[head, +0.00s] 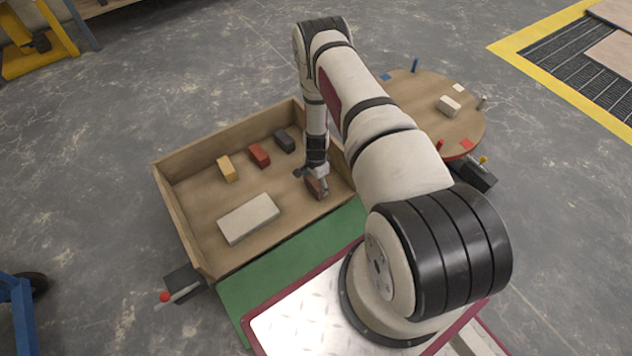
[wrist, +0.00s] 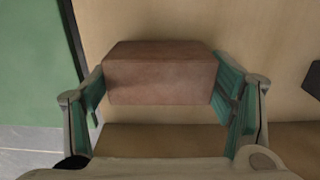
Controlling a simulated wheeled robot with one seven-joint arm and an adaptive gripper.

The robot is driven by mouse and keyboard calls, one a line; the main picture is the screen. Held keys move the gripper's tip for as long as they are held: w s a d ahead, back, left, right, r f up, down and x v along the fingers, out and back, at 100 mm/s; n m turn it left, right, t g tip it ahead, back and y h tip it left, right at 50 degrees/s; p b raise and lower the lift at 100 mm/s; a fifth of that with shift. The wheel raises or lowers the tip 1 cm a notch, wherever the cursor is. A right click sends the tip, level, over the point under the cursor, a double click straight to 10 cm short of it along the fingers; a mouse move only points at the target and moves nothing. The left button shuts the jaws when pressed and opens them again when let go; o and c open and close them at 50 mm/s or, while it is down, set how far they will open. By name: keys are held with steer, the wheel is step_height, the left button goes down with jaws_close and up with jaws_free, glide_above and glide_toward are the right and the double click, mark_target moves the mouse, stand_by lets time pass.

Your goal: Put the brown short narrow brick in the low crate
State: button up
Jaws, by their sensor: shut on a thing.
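My gripper (head: 314,181) is shut on the brown brick (head: 317,190) in the head view, inside the right part of the low wooden crate (head: 215,143). In the wrist view the brown brick (wrist: 160,78) sits crosswise between the two green-padded fingers, with one pad at each end. Bare wood shows around it. I cannot tell whether the brick touches the crate floor or is slightly above it.
In the crate lie a yellow brick (head: 226,169), a red brick (head: 259,155), a dark grey brick (head: 284,140) and a large pale block (head: 248,218). A round wooden table (head: 415,92) at right holds a pale brick (head: 449,106). Crate floor between them is clear.

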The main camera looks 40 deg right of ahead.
steer(key=shift+f+b, duration=0.35)
steer(key=shift+f, duration=0.05)
steer(key=o, duration=1.6)
step_height(320, 180, up, 12)
steer(key=shift+r, duration=0.1)
